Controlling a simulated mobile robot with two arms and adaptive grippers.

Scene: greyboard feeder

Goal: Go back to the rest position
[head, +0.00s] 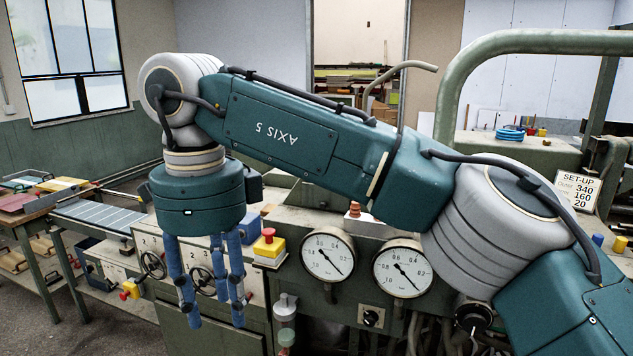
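My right arm comes in from the right and crosses the picture in front of the greyboard feeder machine (225,342). My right gripper (215,318) hangs from it with its blue fingers pointing down. The fingers are apart with nothing between them. It hangs in front of the machine's panel of handwheels, and the distance to the panel is hard to tell. My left arm and gripper are not in view. My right arm hides part of the machine top.
Two round gauges (329,257) and a yellow box with a red button (269,246) are right of my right gripper. A feed table (95,211) and a bench with coloured boards (22,217) stand at left. A green rail (535,42) arches at upper right. Floor shows lower left.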

